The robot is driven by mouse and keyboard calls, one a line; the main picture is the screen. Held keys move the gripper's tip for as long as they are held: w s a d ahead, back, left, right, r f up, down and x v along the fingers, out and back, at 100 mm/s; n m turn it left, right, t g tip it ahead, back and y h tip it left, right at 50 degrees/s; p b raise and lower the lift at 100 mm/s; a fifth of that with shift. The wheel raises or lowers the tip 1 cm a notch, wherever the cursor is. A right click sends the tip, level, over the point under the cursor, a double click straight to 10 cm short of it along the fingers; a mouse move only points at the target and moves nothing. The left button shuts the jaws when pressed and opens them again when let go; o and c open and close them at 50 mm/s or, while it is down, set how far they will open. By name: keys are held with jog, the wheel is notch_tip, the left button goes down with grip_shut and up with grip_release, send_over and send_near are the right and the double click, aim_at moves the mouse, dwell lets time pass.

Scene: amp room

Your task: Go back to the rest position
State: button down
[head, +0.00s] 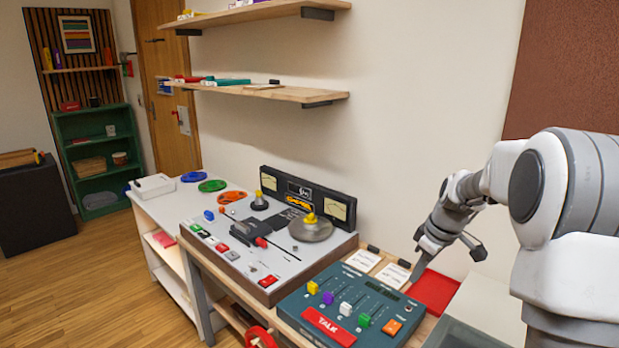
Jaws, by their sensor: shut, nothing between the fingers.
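My arm reaches in from the right edge of the head view. My gripper (416,272) points down, just behind the teal mixer console (345,301) and beside the red tray (434,291). Its fingers look closed with nothing held. The fingertips are small and dark here, and I cannot tell whether they touch anything.
The console has coloured sliders and a red TALK bar (330,325). A tape machine (267,240) with reels and meters stands left of it. White cards (362,261) lie behind the console. Wall shelves (255,91) hang above. Wooden floor (95,285) is open at left.

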jog(key=s+a+r+m+h, duration=0.1)
jog(key=s+a+r+m, duration=0.1)
jog(key=s+a+r, duration=0.5)
jog(key=s+a+r+m+t, duration=0.1)
jog(key=s+a+r+m, duration=0.1)
jog(key=s, duration=0.9)
jog(key=s+a+r+m+t+p, duration=0.1)
jog(key=s+a+r+m, duration=0.2)
jog(key=s, duration=0.8)
jog(key=shift+s+a+m+t+h, duration=0.3)
jog(key=shift+m+t, duration=0.1)
jog(key=shift+m, duration=0.1)
